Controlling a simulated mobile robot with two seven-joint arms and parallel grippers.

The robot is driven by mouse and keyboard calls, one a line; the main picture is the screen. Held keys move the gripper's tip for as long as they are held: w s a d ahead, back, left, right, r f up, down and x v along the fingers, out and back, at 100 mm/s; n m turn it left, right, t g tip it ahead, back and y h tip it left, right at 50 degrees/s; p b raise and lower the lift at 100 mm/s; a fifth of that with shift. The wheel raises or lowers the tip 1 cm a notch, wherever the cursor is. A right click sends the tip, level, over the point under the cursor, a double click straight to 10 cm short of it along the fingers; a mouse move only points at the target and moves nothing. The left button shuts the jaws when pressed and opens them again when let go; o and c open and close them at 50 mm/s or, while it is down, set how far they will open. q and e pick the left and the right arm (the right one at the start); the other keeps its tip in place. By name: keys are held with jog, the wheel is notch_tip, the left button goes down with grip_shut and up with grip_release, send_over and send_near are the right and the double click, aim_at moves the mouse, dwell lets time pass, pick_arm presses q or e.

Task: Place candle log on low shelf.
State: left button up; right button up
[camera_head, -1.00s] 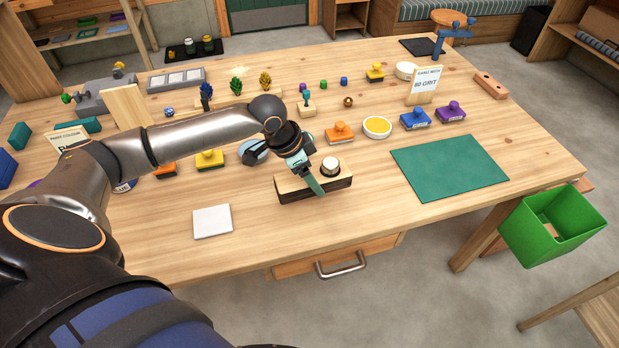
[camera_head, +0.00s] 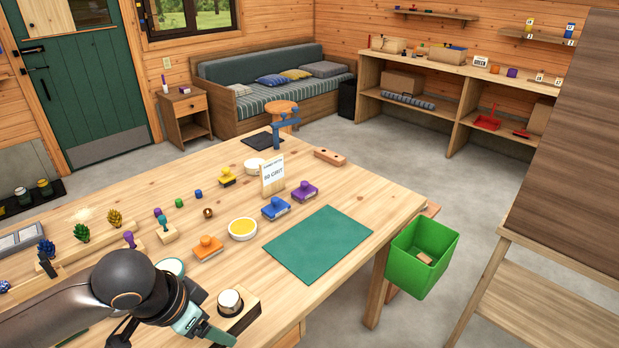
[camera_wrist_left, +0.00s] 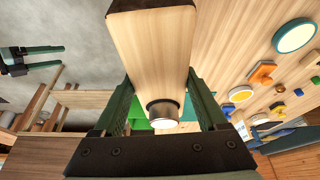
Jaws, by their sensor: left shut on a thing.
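The candle log is a pale wooden block with dark sides and a white candle in a metal cup; it shows in the head view (camera_head: 238,313) near the table's front edge. My left gripper (camera_head: 207,330) is shut on it. In the left wrist view the log (camera_wrist_left: 152,45) lies between the two fingers (camera_wrist_left: 160,100), with the candle end toward the camera. I cannot tell whether it touches the table. The low shelf (camera_head: 412,108) seems to be the lower board of the wooden unit at the back right. My right gripper (camera_wrist_left: 32,58) appears open and empty at the wrist view's left.
A brown panel (camera_head: 570,150) stands at the right. Grey floor (camera_head: 400,160) lies open between table and unit.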

pick_arm(q)
jog(key=r+n, duration=0.1)
jog(key=n+y, duration=0.1)
jog(key=n, duration=0.1)
jog(key=shift+s+a+r, duration=0.1)
jog(key=shift+s+r, duration=0.15)
jog(key=shift+r, duration=0.15)
jog(key=n, duration=0.1)
jog(key=r+n+y, duration=0.1)
jog(key=n+t, duration=0.1)
jog(key=shift+s+a+r+n, duration=0.2)
jog(key=shift+a+n, duration=0.1)
